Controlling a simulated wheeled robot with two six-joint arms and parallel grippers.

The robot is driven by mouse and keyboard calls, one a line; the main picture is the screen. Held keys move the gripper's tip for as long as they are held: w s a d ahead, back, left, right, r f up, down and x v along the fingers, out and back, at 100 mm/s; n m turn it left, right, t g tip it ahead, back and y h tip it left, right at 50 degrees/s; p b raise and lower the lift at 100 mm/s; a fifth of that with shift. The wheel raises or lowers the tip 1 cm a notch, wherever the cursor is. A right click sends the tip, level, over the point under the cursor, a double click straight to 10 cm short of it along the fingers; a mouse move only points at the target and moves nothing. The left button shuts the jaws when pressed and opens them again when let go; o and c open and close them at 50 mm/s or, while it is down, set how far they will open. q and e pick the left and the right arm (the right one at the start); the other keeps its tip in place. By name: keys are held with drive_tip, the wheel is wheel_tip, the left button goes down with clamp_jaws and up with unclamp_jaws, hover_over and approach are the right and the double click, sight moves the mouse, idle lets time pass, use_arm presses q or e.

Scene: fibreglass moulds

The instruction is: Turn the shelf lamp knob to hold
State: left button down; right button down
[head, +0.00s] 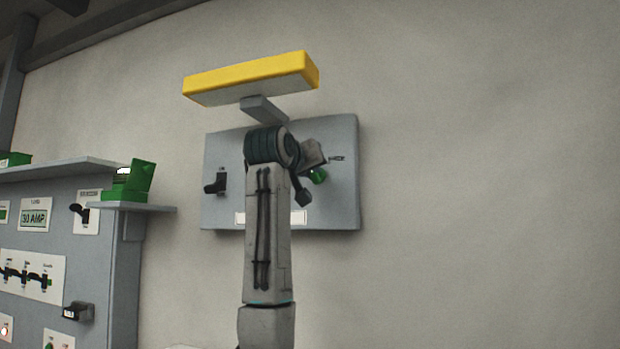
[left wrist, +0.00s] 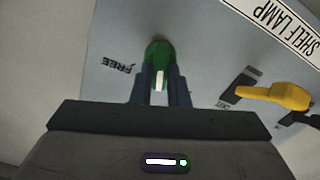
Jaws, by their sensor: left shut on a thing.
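The green knob (head: 319,176) sits on the right part of a grey wall panel (head: 345,205), mostly behind my left arm in the head view. In the left wrist view the same knob (left wrist: 158,52) stands between the two dark fingers of my left gripper (left wrist: 160,88), which is shut on it. A white mark on the knob points toward the bottom of that view. A printed FREE label (left wrist: 118,66) is left of the knob there. A white SHELF LAMP plate (left wrist: 284,26) is at the top right. I cannot read a hold label.
A yellow lamp (head: 255,78) juts out above the panel. A dark lever (head: 215,186) is on its left part; the left wrist view shows a yellow handle (left wrist: 276,95). A grey cabinet (head: 110,245) with switches and a small shelf stands left. The right wall is bare.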

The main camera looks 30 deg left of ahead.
use_arm(q)
drive_tip(key=n+b, duration=0.2)
drive_tip(key=n, duration=0.2)
drive_tip(key=shift+f+n, duration=0.1)
drive_tip(key=shift+n, duration=0.6)
drive_tip(key=c, duration=1.4)
unclamp_jaws()
drive_tip(key=shift+a, duration=0.1)
drive_tip(key=shift+s, duration=0.1)
drive_tip(key=b+v, duration=0.5)
drive_tip(key=v, duration=0.5)
drive_tip(key=shift+s, duration=0.35)
